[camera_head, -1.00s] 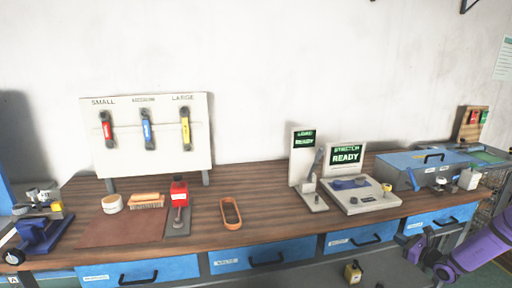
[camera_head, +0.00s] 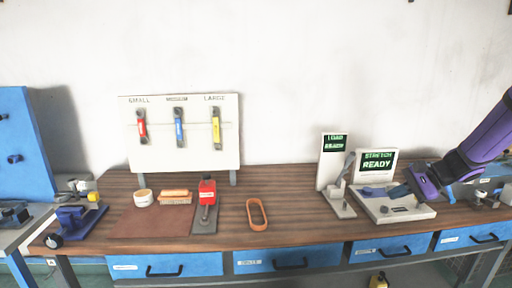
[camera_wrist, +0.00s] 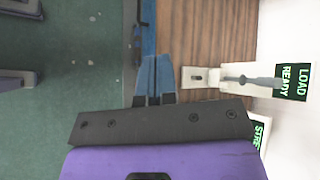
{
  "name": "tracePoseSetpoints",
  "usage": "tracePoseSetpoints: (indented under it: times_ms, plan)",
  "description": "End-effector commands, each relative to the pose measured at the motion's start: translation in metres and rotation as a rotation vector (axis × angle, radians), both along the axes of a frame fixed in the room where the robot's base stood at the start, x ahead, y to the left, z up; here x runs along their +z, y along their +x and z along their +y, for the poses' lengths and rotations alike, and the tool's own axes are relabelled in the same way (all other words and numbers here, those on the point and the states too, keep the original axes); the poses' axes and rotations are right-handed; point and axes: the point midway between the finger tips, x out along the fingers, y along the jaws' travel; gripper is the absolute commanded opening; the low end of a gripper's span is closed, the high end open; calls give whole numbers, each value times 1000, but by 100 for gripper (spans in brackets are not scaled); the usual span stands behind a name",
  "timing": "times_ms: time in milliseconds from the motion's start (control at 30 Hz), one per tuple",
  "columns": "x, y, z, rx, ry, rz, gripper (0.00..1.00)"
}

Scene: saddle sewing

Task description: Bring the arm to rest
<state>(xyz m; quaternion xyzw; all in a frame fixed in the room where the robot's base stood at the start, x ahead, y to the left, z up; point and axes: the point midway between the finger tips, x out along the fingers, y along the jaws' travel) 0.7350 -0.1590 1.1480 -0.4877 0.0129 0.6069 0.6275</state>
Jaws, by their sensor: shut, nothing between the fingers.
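My arm is purple and comes in from the right in the head view. My gripper (camera_head: 402,191) shows dark blue fingers over the stretch tester (camera_head: 413,213), whose screen reads "STRETCH READY". In the wrist view my gripper (camera_wrist: 153,62) has its two blue fingers together and empty, over the bench's front edge beside the load tester (camera_wrist: 200,78). I cannot tell its exact height above the bench. The load tester (camera_head: 331,165) stands upright left of the stretch tester, with "LOAD READY" on its screen.
The wooden bench (camera_head: 290,225) holds an orange loop (camera_head: 257,214), a red device (camera_head: 207,192), a brush (camera_head: 175,197), a white tub (camera_head: 143,197) and a blue clamp (camera_head: 75,222). A tool board (camera_head: 180,155) stands behind. Blue drawers (camera_head: 280,260) line the front.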

Motion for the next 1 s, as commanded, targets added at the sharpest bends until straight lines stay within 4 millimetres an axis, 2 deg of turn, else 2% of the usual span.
tracePoseSetpoints:
  times_ms: [33, 200, 500, 700, 1000]
  plan:
    - [14, -9, 12, 43, -47, -15, 0]
    - [48, -43, 41, 175, -202, -56, 0]
    - [99, -112, 79, 380, -470, -153, 0]
    - [126, -160, 94, 497, -642, -232, 0]
    - [154, -232, 102, 637, -890, -377, 0]
